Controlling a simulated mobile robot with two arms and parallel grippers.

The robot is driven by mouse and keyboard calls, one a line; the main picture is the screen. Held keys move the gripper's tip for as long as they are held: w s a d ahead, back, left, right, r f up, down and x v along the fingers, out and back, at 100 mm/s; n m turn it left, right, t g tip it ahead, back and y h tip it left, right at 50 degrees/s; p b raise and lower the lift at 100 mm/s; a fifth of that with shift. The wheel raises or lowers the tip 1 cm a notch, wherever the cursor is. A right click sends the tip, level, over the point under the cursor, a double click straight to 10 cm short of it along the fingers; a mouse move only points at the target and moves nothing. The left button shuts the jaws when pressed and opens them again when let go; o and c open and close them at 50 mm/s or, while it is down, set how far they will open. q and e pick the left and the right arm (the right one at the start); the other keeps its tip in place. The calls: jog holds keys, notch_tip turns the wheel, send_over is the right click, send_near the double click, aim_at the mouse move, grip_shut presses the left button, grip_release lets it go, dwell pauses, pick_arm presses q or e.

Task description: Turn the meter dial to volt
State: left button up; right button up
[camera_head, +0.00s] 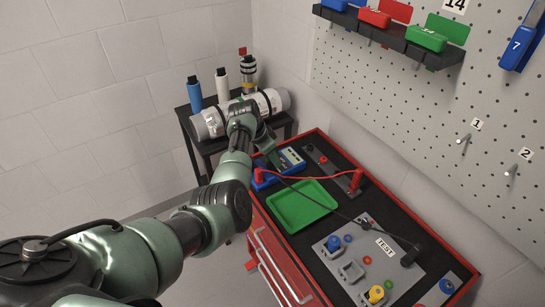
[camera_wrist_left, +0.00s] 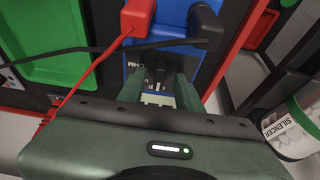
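A red plug (camera_wrist_left: 138,16) and a black plug (camera_wrist_left: 204,26) sit at one end of the meter. My left gripper (camera_head: 268,158) is over the meter, pointing down. Its two fingers (camera_wrist_left: 160,82) stand apart with a gap between them. The dial is mostly hidden at the fingertips; contact is unclear. My right gripper is out of view.
A green tray (camera_head: 302,206) lies beside the meter, with red and black leads nearby. A grey test panel (camera_head: 350,245) is farther right. A side table holds a large cylinder (camera_head: 275,100) and bottles behind my arm. A pegboard wall (camera_head: 410,95) bounds the right.

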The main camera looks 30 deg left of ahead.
pick_arm(q)
jog(key=shift+s+r, duration=0.1)
jog(key=shift+s, duration=0.05)
grip_shut()
jog(key=shift+m, duration=0.3)
jog(key=m+b, duration=0.1)
jog(key=m+h+b, duration=0.1)
jog(key=shift+a+f+m+g, duration=0.15)
jog(key=shift+f+m+g, duration=0.15)
jog(key=shift+g, duration=0.1)
jog(key=m+b, duration=0.2)
jog(key=b, duration=0.2)
jog(key=m+g+h+b, duration=0.1)
jog(key=m+b, duration=0.1)
jog(key=b, duration=0.3)
jog(key=shift+w+f+m, duration=0.15)
jog(key=shift+w+m, duration=0.05)
jog(key=shift+m, duration=0.2)
jog(key=shift+r+m+g+b, duration=0.25)
jog(key=shift+m+g+b, duration=0.2)
jog(key=shift+b, duration=0.6)
